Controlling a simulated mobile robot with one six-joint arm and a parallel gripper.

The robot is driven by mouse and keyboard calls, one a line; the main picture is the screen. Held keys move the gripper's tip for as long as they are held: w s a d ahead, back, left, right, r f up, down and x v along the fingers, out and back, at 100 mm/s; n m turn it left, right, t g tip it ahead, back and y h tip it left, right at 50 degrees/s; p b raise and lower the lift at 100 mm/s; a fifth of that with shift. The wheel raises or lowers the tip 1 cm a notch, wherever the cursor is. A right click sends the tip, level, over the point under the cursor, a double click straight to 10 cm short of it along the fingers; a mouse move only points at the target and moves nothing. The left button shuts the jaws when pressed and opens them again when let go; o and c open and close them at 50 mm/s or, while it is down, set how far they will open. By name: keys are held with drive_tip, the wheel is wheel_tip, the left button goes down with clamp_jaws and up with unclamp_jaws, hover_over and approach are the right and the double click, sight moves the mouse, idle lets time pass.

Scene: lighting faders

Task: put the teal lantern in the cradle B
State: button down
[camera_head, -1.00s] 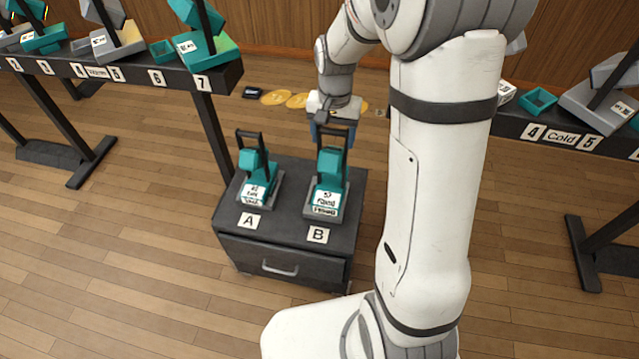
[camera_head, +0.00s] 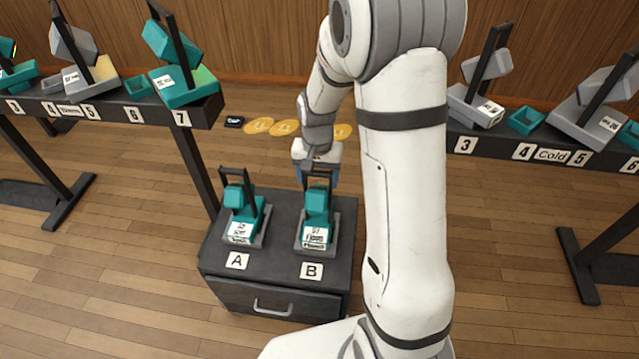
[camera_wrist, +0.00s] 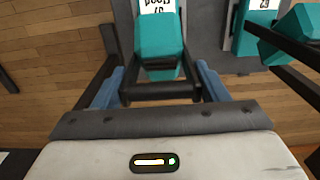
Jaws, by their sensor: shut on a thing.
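A teal lantern (camera_head: 317,208) with a white label and dark handle stands upright at cradle B (camera_head: 336,236), its base within the grey cradle's outline. Whether it sits fully down is unclear. My gripper (camera_head: 318,176) is at the top of this lantern, shut on its dark handle. In the wrist view the blue fingers of my gripper (camera_wrist: 160,88) are on either side of the handle bar, with the teal lantern (camera_wrist: 160,40) beyond. A second teal lantern (camera_head: 243,215) stands in cradle A (camera_head: 263,232), to the left and apart from my gripper.
The cradles are on a dark drawer cabinet (camera_head: 280,270) with tags A and B. Dark racks with numbered places stand left (camera_head: 110,112) and right (camera_head: 545,148), holding grey and teal lanterns. Yellow discs (camera_head: 284,128) lie on the floor behind. Open floor lies between cabinet and racks.

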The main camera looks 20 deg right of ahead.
drive_tip(key=shift+f, duration=1.1)
drive_tip(key=shift+f, duration=0.1)
drive_tip(key=shift+c, duration=1.2)
unclamp_jaws()
